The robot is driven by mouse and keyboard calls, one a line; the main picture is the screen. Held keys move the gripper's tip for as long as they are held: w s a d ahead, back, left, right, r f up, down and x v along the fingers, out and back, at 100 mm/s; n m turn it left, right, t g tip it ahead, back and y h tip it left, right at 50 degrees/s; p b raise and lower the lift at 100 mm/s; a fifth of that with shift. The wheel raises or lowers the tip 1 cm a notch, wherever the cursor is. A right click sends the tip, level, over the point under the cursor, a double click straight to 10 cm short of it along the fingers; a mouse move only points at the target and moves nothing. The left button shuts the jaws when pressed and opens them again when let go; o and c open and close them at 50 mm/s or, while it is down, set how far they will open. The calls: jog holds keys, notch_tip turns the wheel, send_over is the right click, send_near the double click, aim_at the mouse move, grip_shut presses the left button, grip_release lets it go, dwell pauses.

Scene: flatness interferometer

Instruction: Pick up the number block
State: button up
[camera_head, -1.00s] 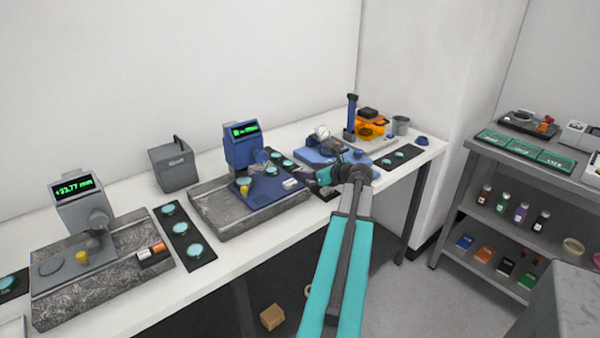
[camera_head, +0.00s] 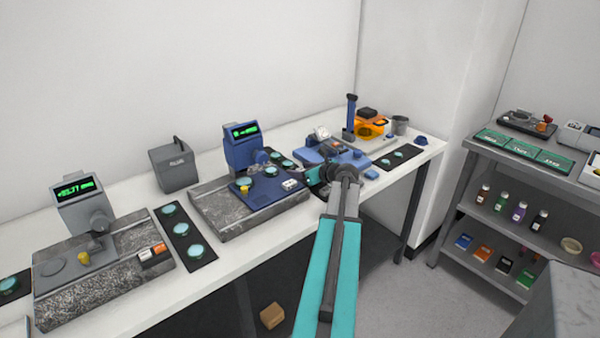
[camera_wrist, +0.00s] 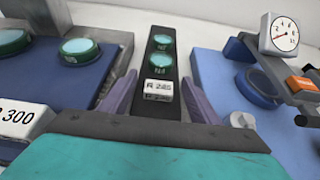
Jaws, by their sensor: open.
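A white number block (camera_wrist: 158,92) marked "R 285" sits on a dark strip (camera_wrist: 160,125) in the wrist view. My gripper (camera_wrist: 160,80) is open, with its two purple-grey fingers either side of the block and apart from it. In the head view my gripper (camera_head: 316,178) is over the bench between two blue instruments, and its own arm hides the block there. A second white block (camera_wrist: 20,118), marked "300", is at the left edge of the wrist view; it stands on the blue instrument base (camera_head: 262,196).
Two teal discs (camera_wrist: 160,50) lie on the strip beyond the block. A blue fixture with a dial gauge (camera_wrist: 284,35) stands close on the right, with a small metal knob (camera_wrist: 242,120) near the right finger. A blue instrument bed with more discs is on the left.

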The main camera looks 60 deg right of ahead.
dwell(0.4)
jog(key=c, duration=1.1)
jog(key=shift+r, duration=0.2)
jog(key=shift+c, duration=0.2)
notch_tip(320, 180, up, 10)
jog(key=shift+f+b, duration=0.2)
jog(key=shift+b, duration=0.25)
